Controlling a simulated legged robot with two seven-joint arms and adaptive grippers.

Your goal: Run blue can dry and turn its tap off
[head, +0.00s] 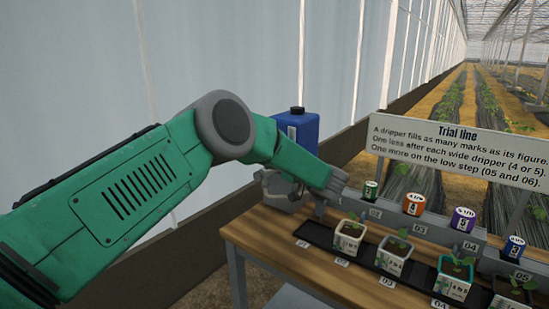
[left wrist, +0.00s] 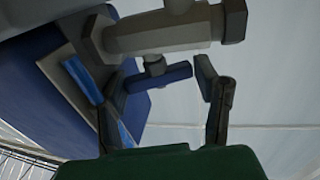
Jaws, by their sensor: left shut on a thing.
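The blue can (head: 300,128) with a black cap stands upright behind my left forearm in the head view; its lower part is hidden. In the left wrist view the blue can (left wrist: 55,100) fills the left side. A grey tap body (left wrist: 160,35) crosses the top of that view, with a blue tap handle (left wrist: 158,77) on a short stem below it. My left gripper (left wrist: 162,85) has its two fingers on either side of this handle and is shut on it. In the head view my left gripper (head: 325,198) is partly hidden by my arm. My right gripper is not in view.
A wooden bench (head: 262,240) carries a dark tray with several potted seedlings. Behind them a grey step holds several coloured drippers, including an orange one (head: 413,203) and a purple one (head: 463,219). A white "Trial line" sign (head: 455,155) stands behind. The greenhouse wall is at left.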

